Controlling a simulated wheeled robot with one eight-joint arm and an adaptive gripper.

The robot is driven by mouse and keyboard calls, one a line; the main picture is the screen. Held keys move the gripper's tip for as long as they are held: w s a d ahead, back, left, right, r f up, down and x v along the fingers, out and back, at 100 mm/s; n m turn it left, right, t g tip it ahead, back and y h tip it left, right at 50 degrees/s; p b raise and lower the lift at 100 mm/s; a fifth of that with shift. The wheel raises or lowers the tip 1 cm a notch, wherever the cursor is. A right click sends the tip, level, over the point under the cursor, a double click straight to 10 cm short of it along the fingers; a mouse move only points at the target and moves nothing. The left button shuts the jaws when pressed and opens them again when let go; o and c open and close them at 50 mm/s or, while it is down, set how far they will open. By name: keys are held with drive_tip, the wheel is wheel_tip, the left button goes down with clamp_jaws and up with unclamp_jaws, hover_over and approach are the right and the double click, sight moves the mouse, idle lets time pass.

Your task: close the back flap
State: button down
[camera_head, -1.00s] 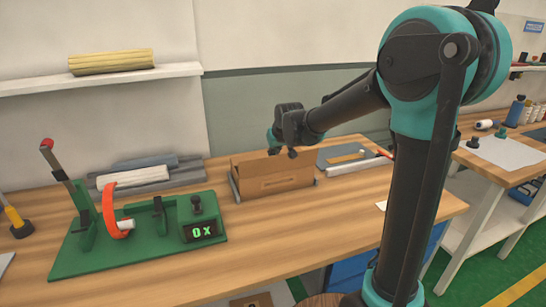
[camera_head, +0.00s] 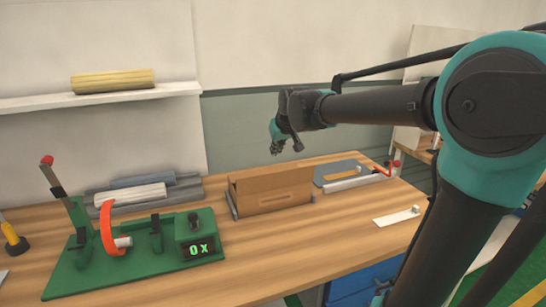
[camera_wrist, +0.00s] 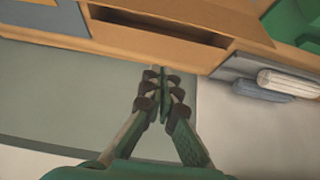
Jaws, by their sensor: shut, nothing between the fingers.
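The brown cardboard box (camera_head: 272,201) sits near the back of the wooden bench in the head view. A brown panel (camera_head: 268,181) shows along its upper side; I cannot tell surely whether this is the back flap, or its exact angle. In the wrist view the box (camera_wrist: 215,18) is at the top, with a long dark opening along it. My gripper (camera_head: 277,151) is above and behind the box, pointing down and apart from it in the head view. In the wrist view its fingertips (camera_wrist: 160,73) are together and empty, close below the box's edge in the picture.
A green fixture (camera_head: 140,262) with an orange ring and a "0 x" display stands left of the box. Grey and white rolls (camera_head: 140,190) lie behind it. A grey board (camera_head: 345,172) lies right of the box. The wall is close behind the bench.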

drive_tip(key=t, duration=0.1)
approach(271, 171)
drive_tip(key=a, duration=0.2)
drive_tip(key=shift+y, duration=0.3)
drive_tip(key=shift+w+f, duration=0.15)
drive_tip(key=shift+f, duration=2.05)
drive_tip(key=shift+s+d+f, duration=0.15)
drive_tip(key=shift+s+f, duration=0.1)
drive_tip(key=shift+f, duration=0.5)
drive_tip(key=shift+r, duration=0.1)
